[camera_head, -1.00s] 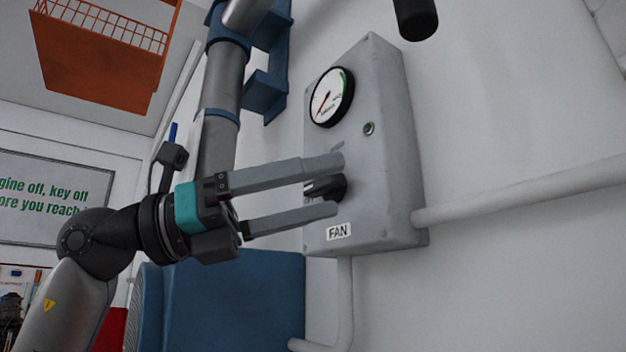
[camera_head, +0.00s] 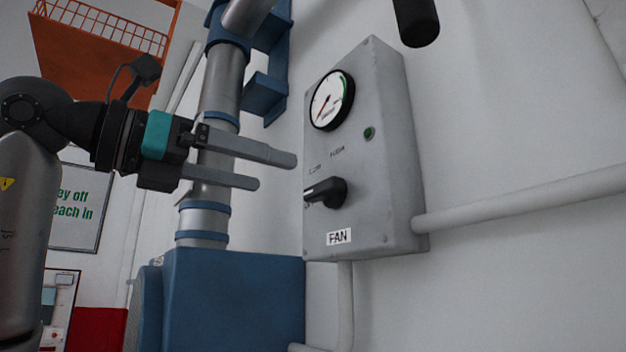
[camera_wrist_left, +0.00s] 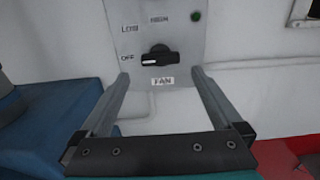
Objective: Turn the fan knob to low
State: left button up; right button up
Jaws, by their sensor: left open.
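The fan knob (camera_head: 327,191) is a black pointer knob on the grey control box (camera_head: 385,190), above the FAN label (camera_head: 339,237). In the left wrist view the knob (camera_wrist_left: 158,60) has its white-marked end pointing left at OFF. LOW is at its upper left and HIGH is above it. My left gripper (camera_head: 278,172) is open and empty, to the left of the box and apart from the knob. In the left wrist view its two fingers (camera_wrist_left: 160,80) are spread wide below the knob. My right gripper is not in view.
A round gauge (camera_head: 332,100) and a small green light (camera_head: 369,133) are on the box above the knob. A blue housing (camera_head: 235,295) with a vertical metal pipe (camera_head: 221,95) stands behind my left gripper. A white conduit (camera_head: 530,200) runs right from the box.

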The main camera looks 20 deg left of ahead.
aim_at(317, 185)
pick_arm(q)
jog(key=p+x, duration=0.1)
jog(key=x, duration=0.7)
jog(key=shift+w+d, duration=0.2)
jog(key=shift+w, duration=0.05)
jog(key=c, duration=1.1)
